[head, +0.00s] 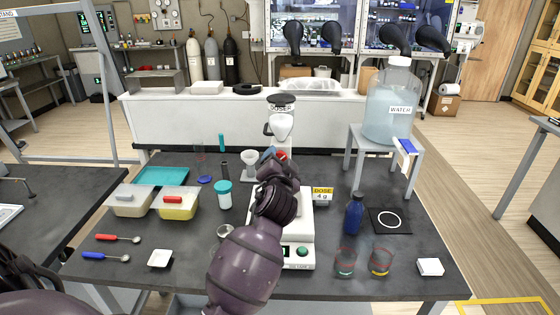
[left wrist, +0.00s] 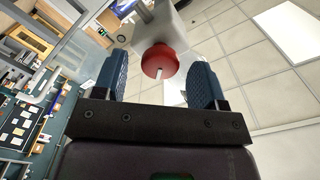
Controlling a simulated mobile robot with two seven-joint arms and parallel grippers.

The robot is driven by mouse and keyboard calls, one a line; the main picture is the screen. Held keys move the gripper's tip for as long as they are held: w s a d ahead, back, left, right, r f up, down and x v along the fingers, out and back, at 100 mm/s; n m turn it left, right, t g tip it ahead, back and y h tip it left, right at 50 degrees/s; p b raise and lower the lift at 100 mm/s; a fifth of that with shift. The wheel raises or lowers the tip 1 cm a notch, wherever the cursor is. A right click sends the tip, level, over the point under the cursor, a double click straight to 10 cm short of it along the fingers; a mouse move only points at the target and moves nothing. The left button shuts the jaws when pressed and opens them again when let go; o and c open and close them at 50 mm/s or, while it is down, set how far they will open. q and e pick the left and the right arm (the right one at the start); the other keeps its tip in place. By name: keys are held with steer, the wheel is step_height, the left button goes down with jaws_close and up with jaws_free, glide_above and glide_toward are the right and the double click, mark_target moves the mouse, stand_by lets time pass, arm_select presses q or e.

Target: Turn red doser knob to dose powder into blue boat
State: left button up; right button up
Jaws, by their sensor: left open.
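The doser (head: 283,125) stands at the back middle of the table, with a dark cap and a white body. Its red knob (head: 281,155) shows just beyond my left gripper (head: 272,158). In the left wrist view the red knob (left wrist: 160,60), with a white mark, lies between and slightly beyond the two blue finger pads of my open left gripper (left wrist: 157,75). There is a gap on both sides. I cannot make out the blue boat; my arm covers part of the scale (head: 300,225) under the doser. My right gripper is not in view.
The water carboy (head: 392,110) is on a stand. Two beakers (head: 346,262) (head: 380,262) stand in front.

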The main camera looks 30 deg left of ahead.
arm_select(q)
steer(key=b+v, duration=0.1)
steer(key=v, duration=0.8)
steer(key=shift+s, duration=0.3)
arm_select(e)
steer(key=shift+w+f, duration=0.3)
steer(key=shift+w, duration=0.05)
arm_select(q)
steer(key=shift+d, duration=0.1)
steer(key=s+d+f+n+g+h, duration=0.15)
steer(key=s+f+g+h, duration=0.35)
steer(key=s+f, duration=0.65)
steer(key=s+d+f+n+g+h, duration=0.15)
steer(key=s+f+g+h, duration=0.25)
steer(key=s+f+g, duration=0.75)
steer(key=w+f+m+t+b, duration=0.1)
steer(key=w+f+t, duration=0.2)
steer(key=f+t, duration=0.6)
steer(key=shift+w+d+f+t+b, duration=0.15)
steer(key=shift+w+d+t+b, duration=0.3)
steer(key=shift+t, duration=1.5)
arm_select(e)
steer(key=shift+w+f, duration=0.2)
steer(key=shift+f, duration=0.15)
arm_select(q)
steer(key=shift+s, duration=0.1)
